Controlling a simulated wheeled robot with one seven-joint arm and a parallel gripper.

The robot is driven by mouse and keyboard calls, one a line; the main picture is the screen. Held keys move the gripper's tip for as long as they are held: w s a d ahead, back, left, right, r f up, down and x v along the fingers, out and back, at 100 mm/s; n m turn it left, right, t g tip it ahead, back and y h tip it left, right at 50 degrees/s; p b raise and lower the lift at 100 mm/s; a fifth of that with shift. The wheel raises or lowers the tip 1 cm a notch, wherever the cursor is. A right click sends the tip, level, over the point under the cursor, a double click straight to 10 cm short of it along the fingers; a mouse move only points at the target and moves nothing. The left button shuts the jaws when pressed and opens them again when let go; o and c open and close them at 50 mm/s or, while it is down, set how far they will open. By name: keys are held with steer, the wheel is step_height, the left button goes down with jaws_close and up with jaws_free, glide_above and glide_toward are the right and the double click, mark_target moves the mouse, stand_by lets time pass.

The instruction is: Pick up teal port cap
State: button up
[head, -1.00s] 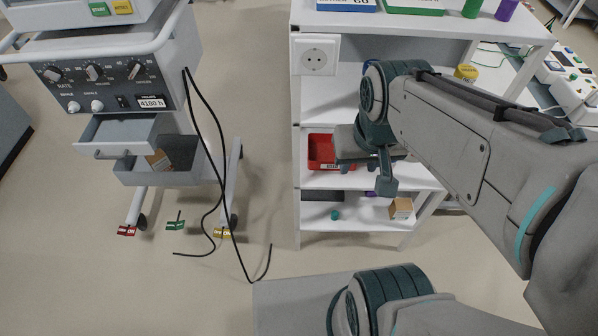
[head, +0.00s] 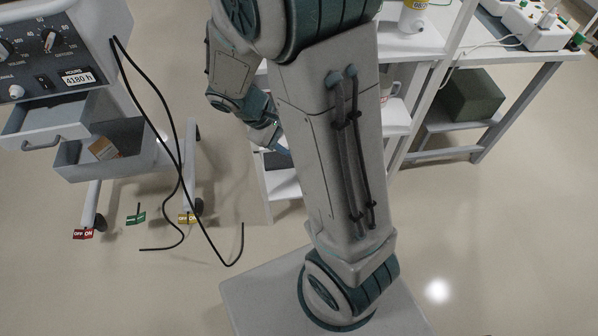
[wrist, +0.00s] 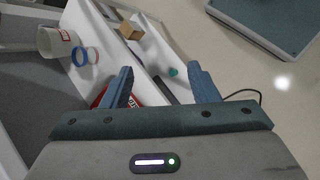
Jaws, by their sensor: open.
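The teal port cap (wrist: 173,72) is a small rounded piece on the white lowest shelf (wrist: 150,57). In the wrist view it shows between my two blue finger tips, beyond them. My gripper (wrist: 160,69) is open, with nothing between its fingers. A gap seems to remain between the fingers and the cap; the exact distance cannot be told. In the head view my arm hides the cap and most of the shelf unit.
A cardboard box (wrist: 129,29) sits near the cap. A red bin (wrist: 101,99) is partly hidden behind my left finger. Black cables (head: 178,150) hang beside the ventilator cart (head: 60,60).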

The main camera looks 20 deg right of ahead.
steer(key=w+f+n+t+h+b, duration=0.35)
steer(key=f+n+b, duration=0.45)
steer(key=f, duration=1.4)
steer(key=w+f+n+t+h+b, duration=0.2)
steer(key=w+f+n+t+b, duration=0.5)
steer(key=f, duration=1.5)
steer(key=d+f+g, duration=0.1)
steer(key=w+d+n+g, duration=0.1)
steer(key=d, duration=0.1)
steer(key=d+f+n+g+b, duration=0.1)
steer(key=d, duration=0.1)
steer(key=shift+w+f, duration=0.2)
steer(key=shift+f, duration=0.15)
steer(key=shift+b+x, duration=1.05)
steer(key=shift+x, duration=2.05)
steer(key=shift+w+a+r, duration=0.1)
steer(key=shift+w+r, duration=0.05)
steer(key=c, duration=1)
